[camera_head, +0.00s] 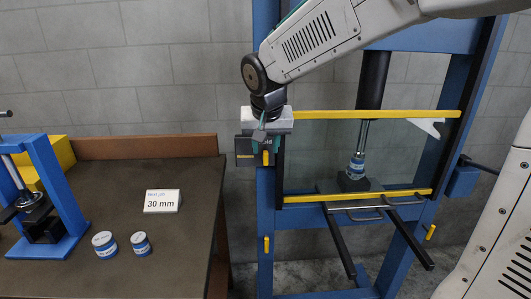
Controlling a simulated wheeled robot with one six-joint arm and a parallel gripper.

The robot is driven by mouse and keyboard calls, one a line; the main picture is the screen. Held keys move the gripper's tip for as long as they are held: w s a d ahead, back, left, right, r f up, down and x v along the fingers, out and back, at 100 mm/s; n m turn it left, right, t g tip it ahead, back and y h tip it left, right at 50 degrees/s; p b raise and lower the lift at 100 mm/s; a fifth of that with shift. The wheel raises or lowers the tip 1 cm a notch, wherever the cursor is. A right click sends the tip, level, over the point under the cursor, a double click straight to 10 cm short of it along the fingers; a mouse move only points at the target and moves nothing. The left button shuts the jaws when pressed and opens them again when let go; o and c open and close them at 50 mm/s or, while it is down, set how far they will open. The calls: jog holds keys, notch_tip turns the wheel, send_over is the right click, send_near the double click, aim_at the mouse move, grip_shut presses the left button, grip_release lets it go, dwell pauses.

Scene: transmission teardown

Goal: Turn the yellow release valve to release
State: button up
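A small yellow handle (266,158), which looks like the release valve, sits beside a dark box on the left post of the blue press. It points roughly straight down. My gripper (266,140) is right above and in front of it, pointing down. The gripper body hides the handle's upper part. I cannot tell whether the fingers touch the handle or how far they are apart.
The blue press frame (265,215) has yellow-edged clear guard panels (320,140) around a ram and a blue-white part (356,167). Support bars (405,240) jut forward. A dark table (120,200) at left bears a "30 mm" sign (161,201), two cylinders (104,244) and a smaller press (60,195).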

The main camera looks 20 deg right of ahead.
aim_at(265, 152)
jog(key=shift+x, duration=1.7)
grip_shut()
jog(key=h, duration=0.1)
jog(key=a+g+h, duration=0.1)
jog(key=h, duration=0.1)
jog(key=shift+w+n, duration=0.15)
jog(key=shift+n, duration=0.25)
jog(key=h, duration=0.3)
jog(key=a+f+n+g+h, duration=0.1)
jog(key=h, duration=0.2)
jog(key=n+h, duration=0.1)
jog(key=h, duration=0.2)
jog(key=shift+w+a+f+g+h, duration=0.2)
jog(key=shift+f+g+h, duration=0.1)
jog(key=shift+g+h, duration=0.1)
jog(key=shift+f+n+h, duration=0.2)
jog(key=shift+n+h, duration=0.2)
jog(key=shift+h, duration=0.5)
jog(key=shift+f+n+h, duration=0.2)
jog(key=shift+n+h, duration=0.2)
jog(key=shift+h, duration=0.5)
